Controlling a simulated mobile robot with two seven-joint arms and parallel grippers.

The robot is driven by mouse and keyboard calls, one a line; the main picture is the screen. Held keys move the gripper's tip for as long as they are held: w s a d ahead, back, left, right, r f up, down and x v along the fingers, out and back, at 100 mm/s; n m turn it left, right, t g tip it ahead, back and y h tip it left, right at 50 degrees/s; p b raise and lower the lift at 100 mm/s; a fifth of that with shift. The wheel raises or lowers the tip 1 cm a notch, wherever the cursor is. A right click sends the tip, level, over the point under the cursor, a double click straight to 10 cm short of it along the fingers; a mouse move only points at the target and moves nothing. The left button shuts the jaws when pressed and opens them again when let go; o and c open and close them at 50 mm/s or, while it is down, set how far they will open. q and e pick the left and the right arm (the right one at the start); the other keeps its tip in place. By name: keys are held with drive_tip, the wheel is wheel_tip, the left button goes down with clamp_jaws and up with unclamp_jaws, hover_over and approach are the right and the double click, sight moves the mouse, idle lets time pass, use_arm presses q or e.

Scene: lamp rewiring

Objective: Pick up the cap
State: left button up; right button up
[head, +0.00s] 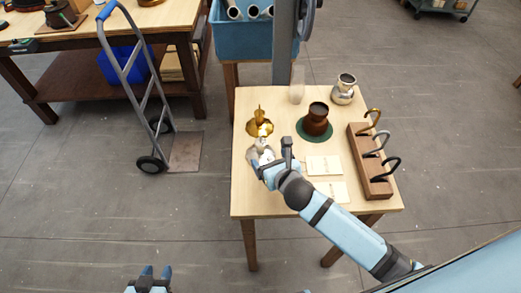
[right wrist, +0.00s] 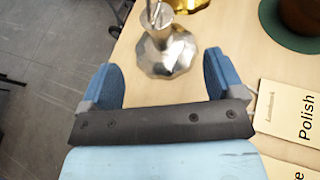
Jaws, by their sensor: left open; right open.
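A silver fluted cap (right wrist: 168,52) with a short stem sits on the light wooden table (head: 243,197). It also shows in the head view (head: 262,146), partly covered by my right gripper. A similar brass-coloured cap (head: 260,124) stands just behind it. My right gripper (right wrist: 160,78) is open, with its two blue fingers either side of the space in front of the silver cap. Nothing is between the fingers, and I cannot tell their height above the table. My left gripper (head: 150,272) is open and empty at the bottom edge, well away from the table.
A brown pot (head: 317,119) on a green mat (head: 303,134), a silver vessel (head: 344,89) and a clear cylinder (head: 297,85) stand behind. A wooden rack (head: 365,164) with three hooks is at the right. Paper cards (head: 325,165) lie beside my right gripper.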

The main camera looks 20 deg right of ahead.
sight(262, 151)
drive_tip(key=x, duration=0.8)
drive_tip(key=shift+f+p, duration=0.25)
drive_tip(key=shift+p, duration=0.05)
drive_tip(key=shift+c, duration=0.2)
